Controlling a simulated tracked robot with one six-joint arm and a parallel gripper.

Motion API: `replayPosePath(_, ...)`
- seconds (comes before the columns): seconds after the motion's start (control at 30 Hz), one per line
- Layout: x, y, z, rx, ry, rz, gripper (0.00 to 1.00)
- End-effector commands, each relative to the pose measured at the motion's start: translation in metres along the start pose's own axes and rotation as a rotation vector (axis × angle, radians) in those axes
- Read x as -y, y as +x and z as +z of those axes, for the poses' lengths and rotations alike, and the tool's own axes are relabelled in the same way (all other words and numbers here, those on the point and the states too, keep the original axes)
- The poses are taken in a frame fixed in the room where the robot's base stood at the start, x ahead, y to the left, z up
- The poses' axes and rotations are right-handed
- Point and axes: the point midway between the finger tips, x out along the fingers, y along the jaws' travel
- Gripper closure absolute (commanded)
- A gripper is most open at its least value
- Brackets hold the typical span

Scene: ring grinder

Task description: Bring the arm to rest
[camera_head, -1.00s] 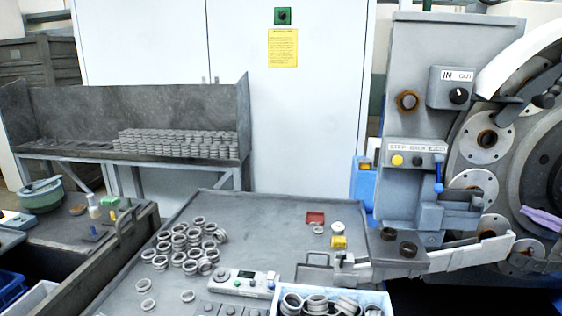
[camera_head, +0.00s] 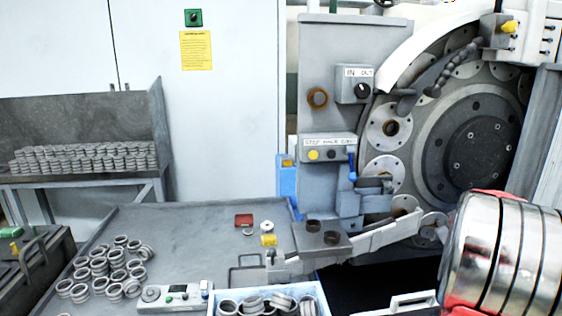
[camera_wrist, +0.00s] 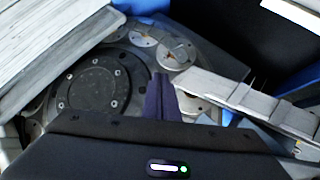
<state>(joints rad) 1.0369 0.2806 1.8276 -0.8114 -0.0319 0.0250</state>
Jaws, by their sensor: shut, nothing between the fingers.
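My gripper (camera_wrist: 161,98) shows in the wrist view as dark purple fingers that meet, with nothing between them. Its black body (camera_wrist: 160,146) fills the bottom of that view. The fingers point toward the grinder's round disc (camera_wrist: 93,88) and its bolted plates, and seem apart from them; the exact gap cannot be told. The head view does not show my gripper. There the grinder's large dark disc (camera_head: 476,150) stands at the right, behind the grey control column (camera_head: 333,65).
A pale chute (camera_head: 385,237) runs from the grinder to the grey table (camera_head: 190,228). Loose rings (camera_head: 110,268) lie on its left, and a light blue box (camera_head: 318,293) of rings stands in front. Stacked rings (camera_head: 85,158) sit on a shelf behind.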

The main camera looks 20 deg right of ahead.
Motion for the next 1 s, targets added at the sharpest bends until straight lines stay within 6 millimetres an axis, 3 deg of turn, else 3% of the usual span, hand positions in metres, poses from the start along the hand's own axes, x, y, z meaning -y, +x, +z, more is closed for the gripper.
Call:
replayPosePath(0.6,0.194,-0.195,0.018,0.372,0.200,-0.281,1.00)
replayPosePath(1.0,0.302,-0.334,0.041,0.473,0.190,-0.523,1.00)
